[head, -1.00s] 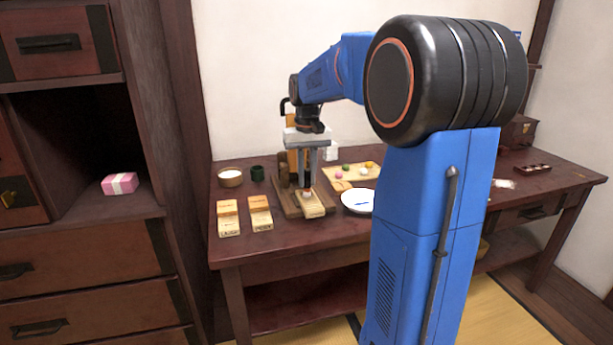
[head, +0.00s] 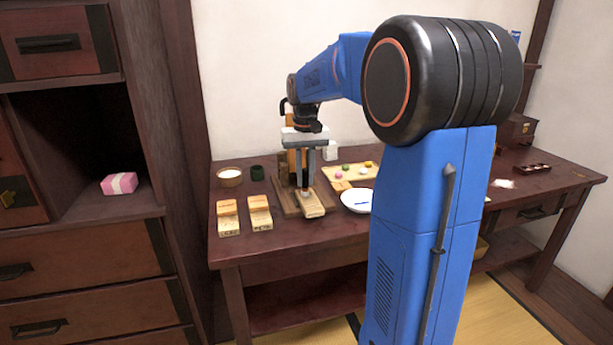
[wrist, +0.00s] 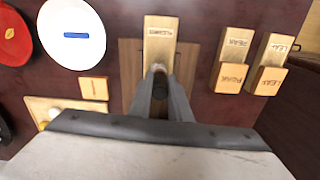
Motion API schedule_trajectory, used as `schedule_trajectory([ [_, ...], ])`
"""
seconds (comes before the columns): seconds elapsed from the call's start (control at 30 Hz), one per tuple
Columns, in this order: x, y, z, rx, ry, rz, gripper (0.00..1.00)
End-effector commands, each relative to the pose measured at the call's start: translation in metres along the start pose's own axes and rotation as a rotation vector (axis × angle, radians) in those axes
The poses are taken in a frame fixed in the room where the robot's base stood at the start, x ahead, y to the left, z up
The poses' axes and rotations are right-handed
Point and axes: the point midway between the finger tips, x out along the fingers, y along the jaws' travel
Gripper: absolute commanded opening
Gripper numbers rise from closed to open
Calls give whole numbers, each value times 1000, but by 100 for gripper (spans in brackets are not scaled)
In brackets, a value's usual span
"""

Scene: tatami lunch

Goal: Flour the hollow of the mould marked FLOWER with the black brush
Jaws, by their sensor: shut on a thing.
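The mould marked FLOWER (wrist: 160,38) is a pale wooden block, top centre in the wrist view, its label upside down. It lies on a brown wooden board (wrist: 131,62); the mould also shows in the head view (head: 314,207). My gripper (wrist: 160,84) is shut on the black brush (wrist: 160,88), whose dark handle shows between the fingers. The brush's pale tip (wrist: 158,68) is at the near end of the mould, over where the hollow seems to be. The fingers and brush cover the hollow. Whether the tip touches it, I cannot tell.
Two pairs of wooden blocks, one pair with a LEAF label (wrist: 278,48), stand beside the board. A white plate (wrist: 72,33) with a blue mark and a board with coloured balls (head: 352,170) lie on the other side. A bowl of white stuff (head: 230,176) stands at the back left.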

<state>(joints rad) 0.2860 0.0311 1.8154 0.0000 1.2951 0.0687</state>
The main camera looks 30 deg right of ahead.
Motion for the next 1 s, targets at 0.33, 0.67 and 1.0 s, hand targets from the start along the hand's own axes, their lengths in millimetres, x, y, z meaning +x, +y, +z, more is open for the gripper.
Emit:
schedule_trajectory([
  [0.33,-1,4,-4,-1,1,0,0],
  [0.67,-1,4,0,-1,1,0,0],
  [1.0,-1,4,3,-1,1,0,0],
])
